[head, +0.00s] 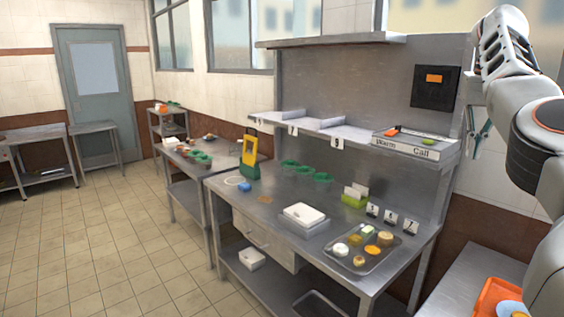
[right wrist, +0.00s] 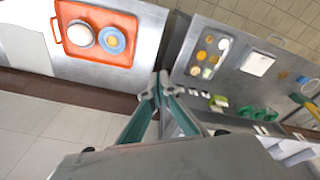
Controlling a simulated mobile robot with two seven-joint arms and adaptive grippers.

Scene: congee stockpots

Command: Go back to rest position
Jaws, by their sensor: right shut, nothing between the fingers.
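My right arm comes in along the right edge of the head view, raised beside the steel worktable. My right gripper (head: 480,132) shows its teal fingers just right of the steel back panel. In the right wrist view its fingertips (right wrist: 160,88) meet, shut and empty, over the gap between two steel tables. No object touches it. My left arm and left gripper are in neither view.
The steel worktable (head: 285,243) bears a metal tray (head: 368,263) of food rounds, a white box (head: 304,215) and green bowls (head: 321,177). An orange tray (right wrist: 62,40) lies on the right-hand table. Tiled floor (head: 90,240) is clear at left.

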